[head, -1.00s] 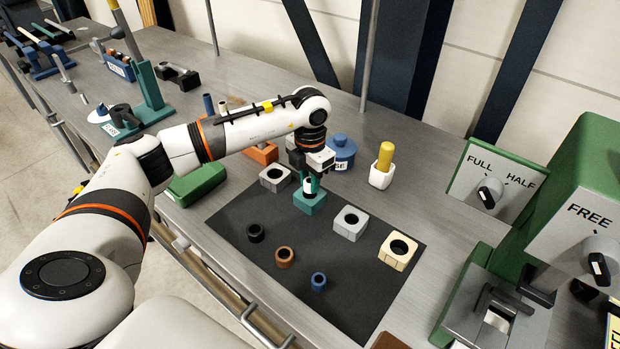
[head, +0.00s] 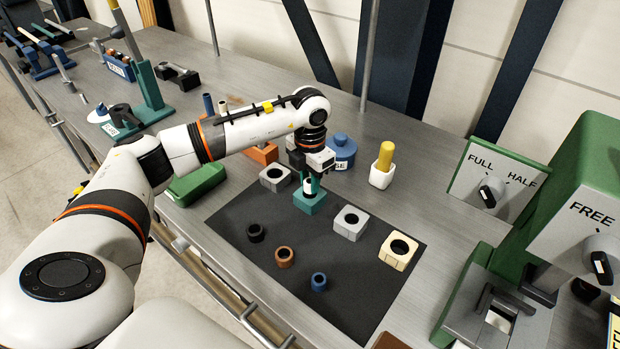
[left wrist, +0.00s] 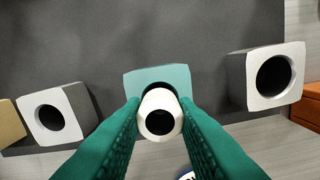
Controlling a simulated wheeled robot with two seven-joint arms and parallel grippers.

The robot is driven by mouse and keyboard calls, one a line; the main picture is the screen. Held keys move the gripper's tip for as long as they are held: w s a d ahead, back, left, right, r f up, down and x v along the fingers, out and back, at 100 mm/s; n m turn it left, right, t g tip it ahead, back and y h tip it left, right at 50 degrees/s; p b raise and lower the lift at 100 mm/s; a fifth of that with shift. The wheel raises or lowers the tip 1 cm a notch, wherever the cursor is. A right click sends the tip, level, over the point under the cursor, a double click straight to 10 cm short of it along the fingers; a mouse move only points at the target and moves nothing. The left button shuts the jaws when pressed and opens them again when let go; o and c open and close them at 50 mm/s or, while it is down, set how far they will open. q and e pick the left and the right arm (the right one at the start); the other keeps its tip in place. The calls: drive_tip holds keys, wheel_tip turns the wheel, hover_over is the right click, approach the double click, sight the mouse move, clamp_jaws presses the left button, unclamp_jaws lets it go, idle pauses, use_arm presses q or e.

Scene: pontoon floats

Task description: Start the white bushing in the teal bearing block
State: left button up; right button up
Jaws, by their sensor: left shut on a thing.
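The white bushing (head: 308,184) is held upright between the fingertips of my left gripper (head: 309,188). In the left wrist view the white bushing (left wrist: 159,116) sits between the teal fingers of my left gripper (left wrist: 160,122), which are shut on it. The teal bearing block (head: 310,203) stands on the dark mat right under the bushing; it also shows in the left wrist view (left wrist: 143,76). The bushing is over the block's bore and hides much of it. I cannot tell whether its lower end is inside the bore. My right gripper is not in view.
On the dark mat (head: 345,290) a grey block (head: 350,223) and a cream block (head: 398,251) stand to the right, another grey block (head: 275,178) to the left. Black (head: 256,233), brown (head: 284,257) and blue (head: 319,282) bushings lie in front. A green machine (head: 560,190) stands right.

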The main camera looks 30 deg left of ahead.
use_arm(q)
drive_tip(key=shift+f+b, duration=0.55)
drive_tip(key=shift+f, duration=0.3)
drive_tip(key=o, duration=1)
drive_tip(key=shift+o, duration=0.2)
wheel_tip(320, 180, up, 12)
drive_tip(key=b, duration=0.1)
drive_tip(key=shift+b, duration=0.3)
drive_tip(key=shift+r, duration=0.1)
